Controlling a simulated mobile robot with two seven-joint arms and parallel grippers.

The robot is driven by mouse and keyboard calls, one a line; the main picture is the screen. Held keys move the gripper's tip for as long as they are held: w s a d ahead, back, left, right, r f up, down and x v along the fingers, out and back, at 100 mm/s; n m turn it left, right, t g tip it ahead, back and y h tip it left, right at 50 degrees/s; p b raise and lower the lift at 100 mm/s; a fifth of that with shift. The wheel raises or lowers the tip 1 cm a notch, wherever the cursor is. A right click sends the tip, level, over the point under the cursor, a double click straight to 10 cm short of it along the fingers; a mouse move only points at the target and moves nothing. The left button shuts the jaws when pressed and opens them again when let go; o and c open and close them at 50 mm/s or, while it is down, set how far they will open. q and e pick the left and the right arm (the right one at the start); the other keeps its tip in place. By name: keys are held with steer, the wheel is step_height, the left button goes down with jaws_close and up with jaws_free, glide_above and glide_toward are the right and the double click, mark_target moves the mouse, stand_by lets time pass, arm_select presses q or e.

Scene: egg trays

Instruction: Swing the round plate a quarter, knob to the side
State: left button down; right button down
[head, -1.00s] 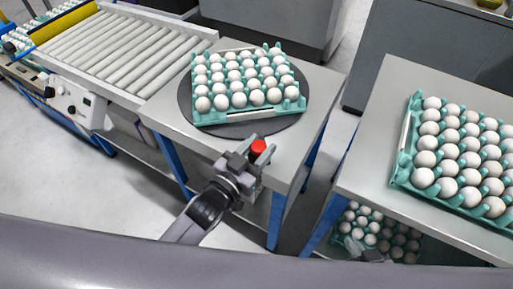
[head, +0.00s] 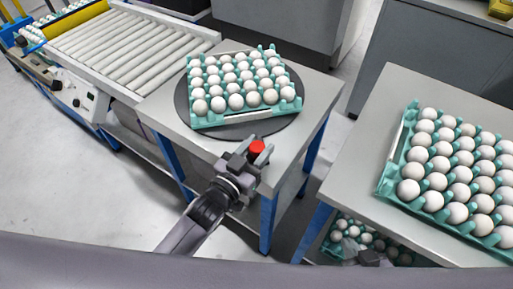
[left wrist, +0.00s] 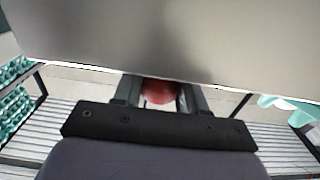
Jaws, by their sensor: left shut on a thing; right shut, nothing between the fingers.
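The dark round plate (head: 182,100) lies on a grey table, with a teal tray of white eggs (head: 205,121) on top. The red knob (head: 257,148) is at the near side of the plate, by the table's front edge. My left gripper (head: 255,153) is shut on the knob, with a finger on each side. The left wrist view shows the red knob (left wrist: 159,92) between the two fingers; the grey tabletop hides the plate there. My right gripper (head: 370,258) shows only partly at the bottom, right of centre, shut and empty.
A roller conveyor (head: 130,50) adjoins the table at the left. A second grey table (head: 375,125) at the right bears another egg tray (head: 385,180), with more eggs (head: 350,235) on a lower level. A floor gap separates the tables.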

stand_by(0.4)
arm_select(q)
steer(key=c, duration=0.7)
jaws_free()
steer(key=v, duration=0.7)
